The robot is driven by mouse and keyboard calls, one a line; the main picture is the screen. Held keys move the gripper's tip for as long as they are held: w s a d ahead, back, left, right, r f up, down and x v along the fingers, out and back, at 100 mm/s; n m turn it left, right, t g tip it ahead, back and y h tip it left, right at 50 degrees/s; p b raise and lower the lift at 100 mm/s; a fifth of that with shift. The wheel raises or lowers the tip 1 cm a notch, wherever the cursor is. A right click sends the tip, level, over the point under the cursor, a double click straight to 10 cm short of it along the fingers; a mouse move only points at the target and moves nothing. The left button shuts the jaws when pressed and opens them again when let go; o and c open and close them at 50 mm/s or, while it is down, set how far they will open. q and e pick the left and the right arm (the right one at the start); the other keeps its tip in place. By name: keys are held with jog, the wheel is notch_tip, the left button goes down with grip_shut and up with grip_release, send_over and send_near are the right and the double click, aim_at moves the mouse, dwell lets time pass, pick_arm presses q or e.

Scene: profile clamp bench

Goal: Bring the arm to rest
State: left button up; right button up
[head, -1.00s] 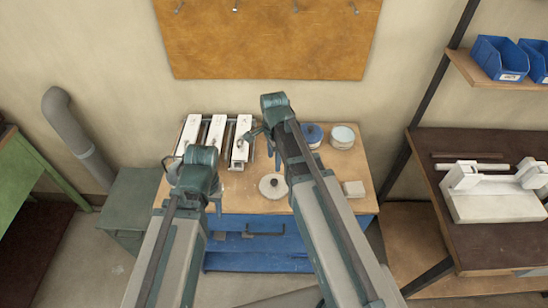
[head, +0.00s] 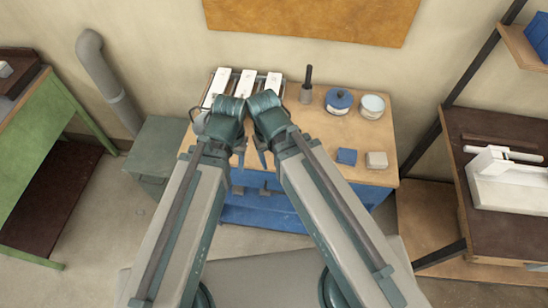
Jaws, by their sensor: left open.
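My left gripper (head: 238,154) is at the end of the arm from the left, over the front middle of the wooden bench (head: 330,130). Its jaws are open and I see nothing held in them. My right gripper (head: 263,156) is close beside it on the right, pointing down over the bench. Its fingers are mostly hidden by its own wrist, so its opening cannot be made out. Both arms reach forward, with their wrists almost together. White clamp blocks on rails (head: 245,85) lie just behind the wrists, their near ends partly hidden.
On the bench stand a dark upright tool (head: 307,86), a blue round container (head: 339,101), a white round container (head: 372,106), a blue block (head: 347,156) and a pale block (head: 377,160). A green table (head: 55,120) is left; a brown workbench (head: 500,215) is right.

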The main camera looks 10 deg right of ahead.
jog(key=shift+s, duration=0.1)
notch_tip(320, 180, down, 4)
jog(key=b, duration=0.3)
jog(key=shift+r+b, duration=0.2)
jog(key=shift+b, duration=0.1)
